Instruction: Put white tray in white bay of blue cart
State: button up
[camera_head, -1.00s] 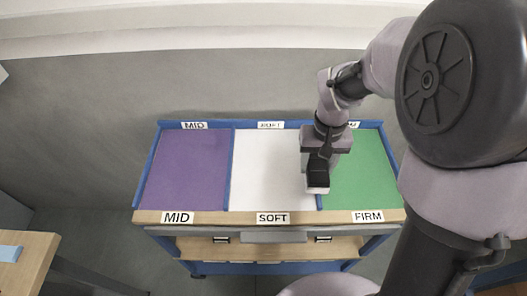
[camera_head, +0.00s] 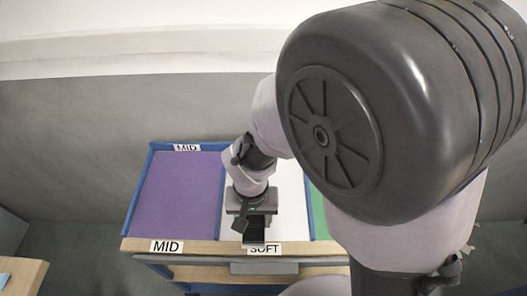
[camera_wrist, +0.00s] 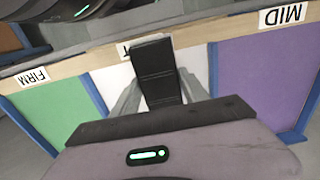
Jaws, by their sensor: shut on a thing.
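My gripper (camera_wrist: 157,92) has two grey fingers shut on a dark, block-like thing (camera_wrist: 155,65). The held thing also shows in the head view (camera_head: 253,229), over the cart's front edge. I cannot make out a white tray shape. The blue cart (camera_head: 138,193) has a purple bay (camera_head: 180,195) on the left, a white bay (camera_head: 289,205) in the middle and a green bay (camera_head: 319,216) on the right. My arm hides part of the white and green bays. Whether the held thing touches the cart cannot be told.
A MID label (camera_head: 167,247) and a SOFT label (camera_head: 265,249) sit on the wooden front edge; the held thing partly covers SOFT. A wooden table (camera_head: 22,282) stands at lower left. The purple bay and visible white bay look empty.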

jog(key=w+d, duration=0.1)
jog(key=w, duration=0.3)
jog(key=w+d+f+b, duration=0.1)
jog(key=w, duration=0.3)
jog(key=w+d, duration=0.1)
jog(key=w, duration=0.3)
jog(key=shift+w+f+b, duration=0.15)
jog(key=shift+w+b, duration=0.15)
jog(key=shift+w+d+f, duration=0.1)
jog(key=shift+w, duration=0.2)
jog(key=shift+f+b, duration=0.9)
jog(key=shift+f, duration=0.75)
jog(key=shift+f, duration=0.2)
jog(key=o, duration=1)
jog(key=shift+o, duration=0.2)
